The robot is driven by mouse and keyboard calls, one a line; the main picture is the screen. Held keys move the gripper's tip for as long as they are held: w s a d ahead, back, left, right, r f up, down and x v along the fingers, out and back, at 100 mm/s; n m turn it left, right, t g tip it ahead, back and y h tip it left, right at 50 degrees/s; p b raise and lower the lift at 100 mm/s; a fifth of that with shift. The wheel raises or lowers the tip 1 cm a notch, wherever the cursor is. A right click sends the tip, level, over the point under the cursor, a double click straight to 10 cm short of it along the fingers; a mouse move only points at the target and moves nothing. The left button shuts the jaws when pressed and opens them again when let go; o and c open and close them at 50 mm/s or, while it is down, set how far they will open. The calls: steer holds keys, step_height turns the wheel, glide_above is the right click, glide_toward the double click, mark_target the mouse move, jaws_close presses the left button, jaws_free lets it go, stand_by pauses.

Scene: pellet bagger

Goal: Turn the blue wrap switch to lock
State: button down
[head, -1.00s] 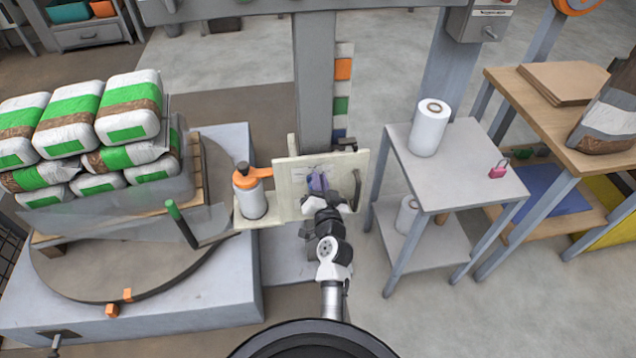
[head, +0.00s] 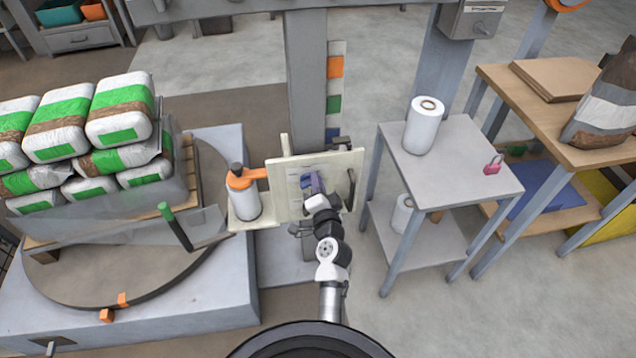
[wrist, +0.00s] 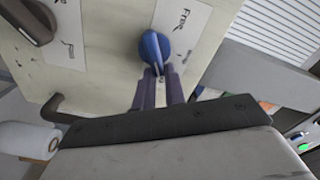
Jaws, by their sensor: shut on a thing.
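The blue wrap switch (wrist: 154,48) is a rounded blue knob on a cream panel (wrist: 105,55), in front of a white label with handwriting that I cannot read fully. My gripper (wrist: 158,82) is shut on the knob, its two dark purple fingers reaching it from below in the wrist view. In the head view the panel (head: 343,166) stands by the grey column, and my gripper (head: 314,186) is at its middle, hiding most of the knob. The knob's exact pointing direction against the label is hard to tell.
A dark knob (wrist: 30,20) and a dark handle (wrist: 62,110) are also on the panel. An orange-topped roll holder (head: 243,195) stands left of it. A grey table (head: 470,170) with a white roll (head: 425,125) stands right. Stacked bags (head: 120,110) sit on the turntable.

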steer(key=shift+a+f+y, duration=0.3)
steer(key=shift+a+f, duration=0.2)
steer(key=shift+a, duration=0.05)
steer(key=c, duration=1.5)
jaws_free()
steer(key=shift+s, duration=0.1)
steer(key=shift+o, duration=0.2)
steer(key=shift+r, duration=0.15)
steer(key=shift+d+r, duration=0.15)
steer(key=shift+d, duration=0.1)
